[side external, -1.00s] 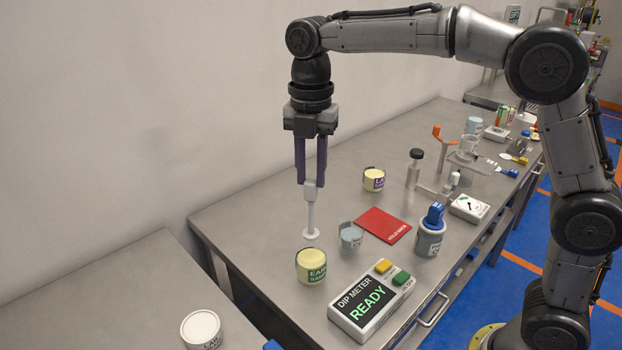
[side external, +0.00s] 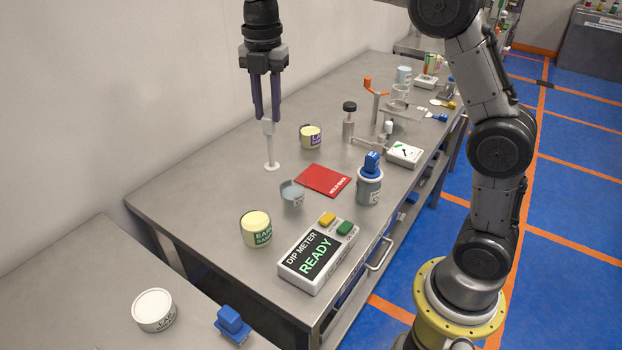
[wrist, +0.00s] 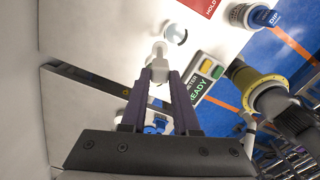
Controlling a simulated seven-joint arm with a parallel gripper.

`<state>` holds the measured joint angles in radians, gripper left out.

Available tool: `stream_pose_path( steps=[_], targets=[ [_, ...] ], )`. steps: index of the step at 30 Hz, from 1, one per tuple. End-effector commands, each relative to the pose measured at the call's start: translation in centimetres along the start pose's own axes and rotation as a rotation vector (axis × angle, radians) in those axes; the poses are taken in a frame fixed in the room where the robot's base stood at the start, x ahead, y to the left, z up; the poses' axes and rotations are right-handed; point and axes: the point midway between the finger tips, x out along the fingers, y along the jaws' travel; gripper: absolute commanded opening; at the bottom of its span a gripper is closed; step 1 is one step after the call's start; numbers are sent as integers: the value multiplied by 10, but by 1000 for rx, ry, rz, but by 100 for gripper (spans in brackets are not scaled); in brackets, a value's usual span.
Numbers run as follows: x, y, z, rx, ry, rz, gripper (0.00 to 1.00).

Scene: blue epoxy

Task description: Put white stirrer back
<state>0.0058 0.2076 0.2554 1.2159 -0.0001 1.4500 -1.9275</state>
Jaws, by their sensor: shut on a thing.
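My gripper (side external: 267,118) is shut on the white stirrer (side external: 270,148) and holds it upright by its top, with the round foot pointing down. The foot appears above the table, beyond the small cup of pale blue liquid (side external: 292,194); the exact gap cannot be told. In the wrist view, the stirrer (wrist: 160,52) extends from between my fingertips (wrist: 160,74), with the pale blue cup (wrist: 175,34) beside its far end. A cream-filled cup with a green label (side external: 255,229) stands nearer the camera, and one with a purple label (side external: 311,136) stands farther back.
The DIP METER (side external: 318,255) reads READY at the front of the steel table. A red card (side external: 323,180) lies behind it, beside a grey tub with a blue top (side external: 369,186). A dark-capped bottle (side external: 349,122) stands behind. The table's left back area is clear.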

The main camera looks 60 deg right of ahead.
Motion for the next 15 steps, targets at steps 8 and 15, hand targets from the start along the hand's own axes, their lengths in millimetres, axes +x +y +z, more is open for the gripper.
stream_pose_path(
  steps=[8,15],
  targets=[
    [9,-49,108,254,0,-6,0],
    [14,-74,141,346,3,-13,0]
  ],
)
